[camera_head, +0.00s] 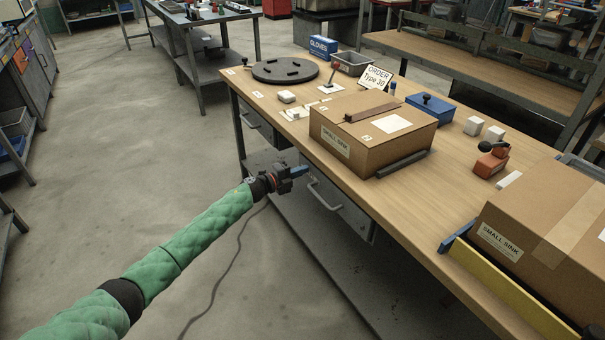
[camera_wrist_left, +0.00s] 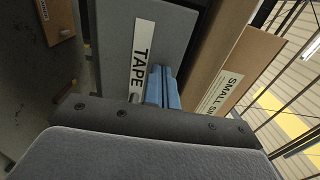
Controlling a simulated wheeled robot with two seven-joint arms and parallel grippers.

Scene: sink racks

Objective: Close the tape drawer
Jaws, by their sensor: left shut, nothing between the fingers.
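The tape drawer (camera_head: 350,212) is a grey drawer under the front edge of the wooden workbench, with a bar handle (camera_head: 325,197). In the left wrist view, its grey front (camera_wrist_left: 178,35) fills the upper middle and carries a white label reading TAPE (camera_wrist_left: 138,60). I cannot tell how far the drawer stands out. My left gripper (camera_head: 298,171) is shut and empty, just in front of the drawer at its far end. Its blue fingertips also show in the left wrist view (camera_wrist_left: 163,85), close beside the label; contact is unclear. My right gripper is out of view.
A SMALL SINK carton (camera_head: 365,130) stands on the workbench (camera_head: 405,190) above the drawer. A second carton (camera_head: 550,225) is at the right. Another grey drawer (camera_head: 255,122) is farther along the bench. The floor (camera_head: 150,130) at the left is clear.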

